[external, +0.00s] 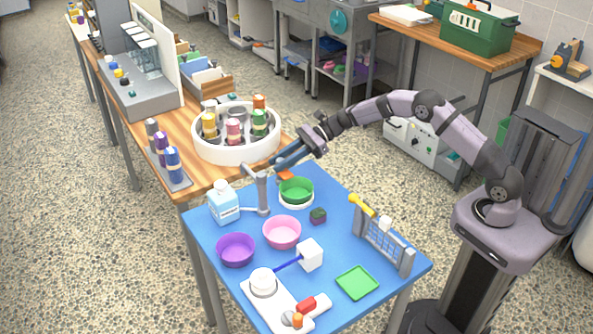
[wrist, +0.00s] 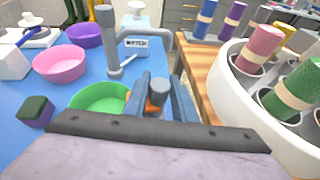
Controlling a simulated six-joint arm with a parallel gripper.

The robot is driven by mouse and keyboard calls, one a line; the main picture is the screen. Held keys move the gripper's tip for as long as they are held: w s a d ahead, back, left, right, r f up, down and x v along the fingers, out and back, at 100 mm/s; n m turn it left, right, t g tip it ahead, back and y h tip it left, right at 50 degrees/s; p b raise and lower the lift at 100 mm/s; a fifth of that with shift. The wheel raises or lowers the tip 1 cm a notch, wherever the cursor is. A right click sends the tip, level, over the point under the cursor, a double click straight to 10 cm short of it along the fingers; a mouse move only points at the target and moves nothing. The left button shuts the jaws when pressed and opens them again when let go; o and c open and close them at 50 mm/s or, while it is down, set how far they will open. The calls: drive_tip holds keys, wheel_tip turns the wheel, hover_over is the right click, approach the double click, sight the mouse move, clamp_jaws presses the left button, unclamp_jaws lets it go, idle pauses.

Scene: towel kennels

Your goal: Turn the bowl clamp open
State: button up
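My gripper (external: 284,161) is above the back edge of the blue table, its two blue fingers pointing down and left. In the wrist view the fingers (wrist: 162,90) stand apart, with a short grey upright knob (wrist: 159,87) showing between them; I cannot tell whether they touch it. An orange piece (external: 285,174) lies just below the fingertips, beside the green bowl (external: 296,188); it shows partly behind the left finger in the wrist view (wrist: 152,106). The knob and orange piece look like the bowl clamp. The green bowl sits in a white ring and is partly hidden by my gripper in the wrist view (wrist: 97,97).
A grey post with a side arm (external: 263,192) stands left of the green bowl, near a light-blue bottle (external: 223,205). Pink (external: 282,233) and purple (external: 236,251) bowls are in front. A white carousel (external: 237,153) with several coloured rolls stands close behind on the wooden bench.

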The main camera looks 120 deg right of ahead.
drive_tip(key=shift+y, duration=0.3)
drive_tip(key=shift+d+r+n+y+p, duration=0.15)
drive_tip(key=shift+n+y+p, duration=0.2)
drive_tip(key=shift+n, duration=0.25)
drive_tip(key=shift+n+y, duration=0.5)
drive_tip(key=shift+y, duration=0.05)
drive_tip(key=shift+n+y, duration=0.5)
drive_tip(key=shift+y, duration=0.1)
drive_tip(key=o, duration=1)
drive_tip(key=shift+o, duration=0.2)
drive_tip(key=shift+s, duration=0.1)
